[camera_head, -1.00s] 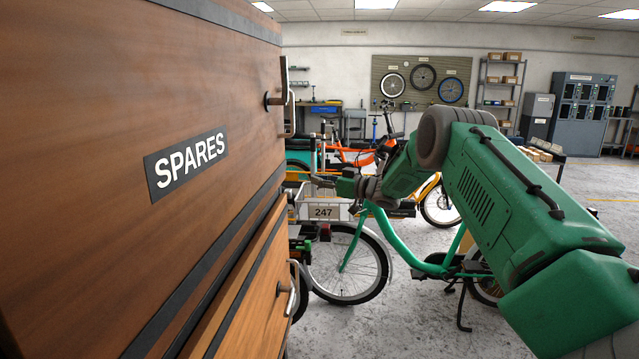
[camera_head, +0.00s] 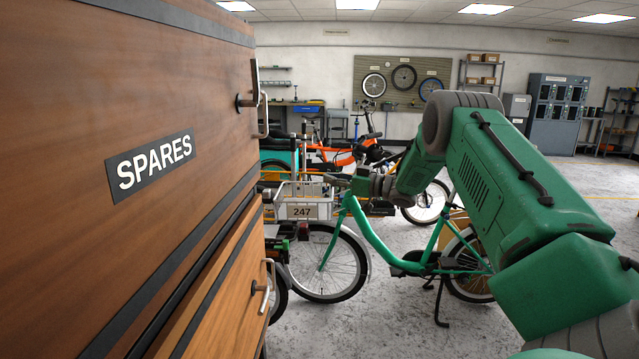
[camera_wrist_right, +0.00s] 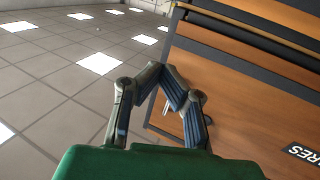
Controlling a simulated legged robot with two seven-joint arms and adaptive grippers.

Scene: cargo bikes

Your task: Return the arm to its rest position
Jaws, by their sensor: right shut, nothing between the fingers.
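My right arm is green with a grey elbow joint and comes in from the right in the head view. A wooden cabinet labelled SPARES (camera_head: 70,90) fills the left of the head view. Its wood front also shows in the right wrist view (camera_wrist_right: 240,110), behind the fingers; I cannot tell the gap. My left gripper is not in view.
The cabinet has a handle (camera_head: 262,110) on its upper part and a lower handle (camera_head: 268,290). A green cargo bike (camera_head: 375,235) with the grey crate (camera_head: 295,208) stands beyond my arm. An orange bike (camera_head: 340,155) is behind it. Open floor (camera_head: 590,215) lies at the right.

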